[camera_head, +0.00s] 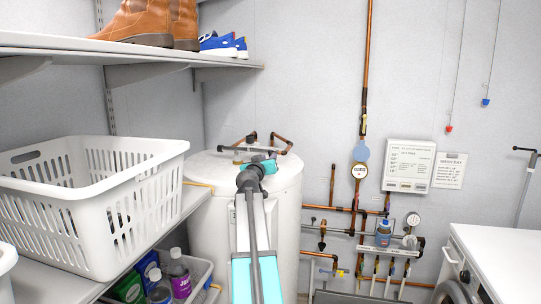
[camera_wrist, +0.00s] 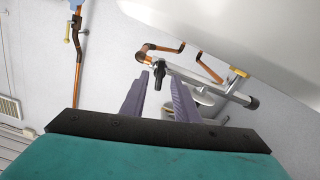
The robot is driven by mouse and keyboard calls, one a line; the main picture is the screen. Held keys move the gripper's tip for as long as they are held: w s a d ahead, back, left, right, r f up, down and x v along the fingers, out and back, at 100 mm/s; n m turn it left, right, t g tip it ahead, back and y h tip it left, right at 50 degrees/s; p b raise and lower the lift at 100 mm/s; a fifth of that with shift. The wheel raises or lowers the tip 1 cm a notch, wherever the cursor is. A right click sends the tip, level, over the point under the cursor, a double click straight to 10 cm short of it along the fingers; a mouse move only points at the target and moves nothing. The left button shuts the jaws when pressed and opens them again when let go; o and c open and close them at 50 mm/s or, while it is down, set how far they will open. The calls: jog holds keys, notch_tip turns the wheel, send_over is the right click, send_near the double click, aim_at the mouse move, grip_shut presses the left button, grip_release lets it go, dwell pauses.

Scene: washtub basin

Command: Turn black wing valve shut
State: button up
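A small black valve handle (camera_wrist: 159,72) sits on a grey metal pipe among bent copper pipes, in the wrist view. My gripper (camera_wrist: 160,82) has two purple fingers that stand apart with a gap between them. The black handle shows in this gap, around the level of the fingertips. I cannot tell whether it is between the fingers or just beyond them, and no contact is visible. In the head view my teal gripper (camera_head: 264,163) is over the top of the white water heater (camera_head: 285,180), and hides the handle there.
Copper pipes (camera_head: 284,142) rise from the heater top. A shelf with a white basket (camera_head: 130,160) is at the left. Pipes with a gauge (camera_head: 413,219) are on the wall at the right.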

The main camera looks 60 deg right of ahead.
jog(key=shift+p+x, duration=0.45)
jog(key=shift+x, duration=1.5)
grip_shut()
